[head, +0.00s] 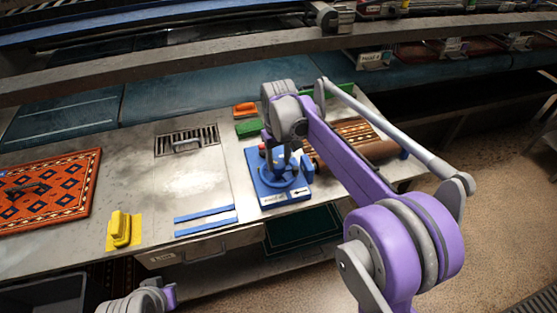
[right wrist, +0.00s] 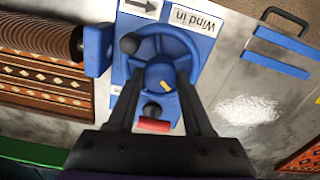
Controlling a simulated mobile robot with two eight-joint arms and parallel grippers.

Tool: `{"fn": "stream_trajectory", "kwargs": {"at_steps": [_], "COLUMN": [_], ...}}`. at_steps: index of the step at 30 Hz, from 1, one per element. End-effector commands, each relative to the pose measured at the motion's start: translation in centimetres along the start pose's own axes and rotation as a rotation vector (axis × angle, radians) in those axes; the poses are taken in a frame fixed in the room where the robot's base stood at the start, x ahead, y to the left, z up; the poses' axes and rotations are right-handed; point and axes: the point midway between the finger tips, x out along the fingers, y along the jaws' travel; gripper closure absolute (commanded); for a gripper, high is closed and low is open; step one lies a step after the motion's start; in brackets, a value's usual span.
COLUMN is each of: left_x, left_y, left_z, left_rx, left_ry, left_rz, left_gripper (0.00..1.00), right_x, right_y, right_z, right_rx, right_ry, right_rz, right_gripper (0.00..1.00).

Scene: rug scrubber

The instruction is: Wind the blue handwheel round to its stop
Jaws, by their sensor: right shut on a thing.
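The blue handwheel (head: 270,181) lies flat on a blue base plate on the bench in the head view. In the right wrist view its blue hub (right wrist: 159,70) has a small yellow mark, and a black knob (right wrist: 130,43) sits on its rim at the upper left. My right gripper (head: 286,163) reaches down onto the wheel from above. Its two dark fingers (right wrist: 161,82) are shut on the handwheel's hub, one each side. The arm hides part of the wheel in the head view. My left gripper's fingers are not in view.
A "Wind in" label (right wrist: 197,18) with an arrow is on the base plate. A patterned rug roll (head: 352,138) is right of the wheel. Blue strips (head: 205,216), a drain grate (head: 187,140), a yellow scrubber (head: 122,229) and a red rug (head: 50,190) lie left.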

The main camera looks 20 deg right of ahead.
Motion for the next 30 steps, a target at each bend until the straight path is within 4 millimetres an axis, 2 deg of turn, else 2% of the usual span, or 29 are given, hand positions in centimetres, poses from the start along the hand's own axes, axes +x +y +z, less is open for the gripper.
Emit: {"fn": "stream_trajectory", "kwargs": {"at_steps": [30], "left_x": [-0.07], "left_y": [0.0], "left_z": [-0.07], "left_rx": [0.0], "left_ry": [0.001], "left_rz": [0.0], "left_gripper": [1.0], "right_x": [-0.06], "right_y": [0.04], "right_z": [-0.04], "right_rx": [0.965], "right_ry": [0.002], "right_rz": [0.0], "right_gripper": [1.0]}}
